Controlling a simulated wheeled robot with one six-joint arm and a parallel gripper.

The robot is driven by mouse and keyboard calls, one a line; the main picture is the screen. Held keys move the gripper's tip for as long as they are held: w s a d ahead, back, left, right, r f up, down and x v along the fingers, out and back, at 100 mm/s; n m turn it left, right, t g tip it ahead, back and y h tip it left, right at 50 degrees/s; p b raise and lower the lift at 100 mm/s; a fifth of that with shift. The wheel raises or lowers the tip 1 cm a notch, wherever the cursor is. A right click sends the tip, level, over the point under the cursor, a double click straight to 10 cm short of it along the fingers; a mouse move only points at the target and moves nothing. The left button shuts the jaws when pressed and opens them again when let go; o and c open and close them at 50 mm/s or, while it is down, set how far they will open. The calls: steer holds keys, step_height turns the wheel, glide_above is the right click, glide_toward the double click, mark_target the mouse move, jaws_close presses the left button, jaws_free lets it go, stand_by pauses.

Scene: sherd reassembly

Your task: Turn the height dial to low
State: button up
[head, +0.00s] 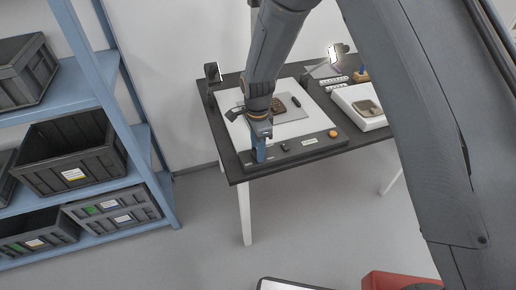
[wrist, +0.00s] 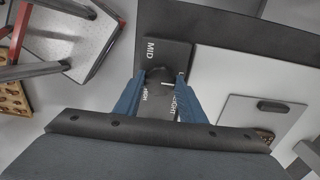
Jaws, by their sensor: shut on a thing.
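The height dial (wrist: 158,76) is a dark round knob on a dark panel (wrist: 180,50) in the wrist view. A short white line shows on the dial, pointing towards the right of the picture. My gripper (wrist: 160,82) has its blue fingers shut on the dial, one on each side. In the head view my gripper (head: 259,152) points down at the left end of the panel's front strip (head: 312,148), and the dial is hidden there.
An orange knob (head: 333,133) and a small black switch (head: 284,147) sit along the same strip. A white board (head: 236,128) lies behind it with sherds and a grey plate. A white tray (head: 352,96) stands to the right. Blue shelving (head: 135,115) with dark crates stands left.

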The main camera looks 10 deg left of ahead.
steer(key=shift+w+r, duration=0.1)
steer(key=shift+w, duration=0.05)
steer(key=o, duration=1)
steer(key=shift+o, duration=0.2)
steer(key=shift+r+b, duration=1)
steer(key=shift+r, duration=2.85)
steer(key=s+d+r+n, duration=0.2)
steer(key=d+r+n, duration=0.1)
steer(key=d, duration=0.7)
steer(key=s+d+r+n, duration=0.2)
steer(key=d+r+n, duration=0.1)
steer(key=d, duration=0.6)
steer(key=s+d+r+n+t, duration=0.1)
steer(key=s+d+n, duration=0.4)
steer(key=s+d, duration=0.7)
steer(key=shift+d+r+n, duration=0.4)
steer(key=shift+d+r, duration=0.15)
steer(key=shift+d, duration=0.1)
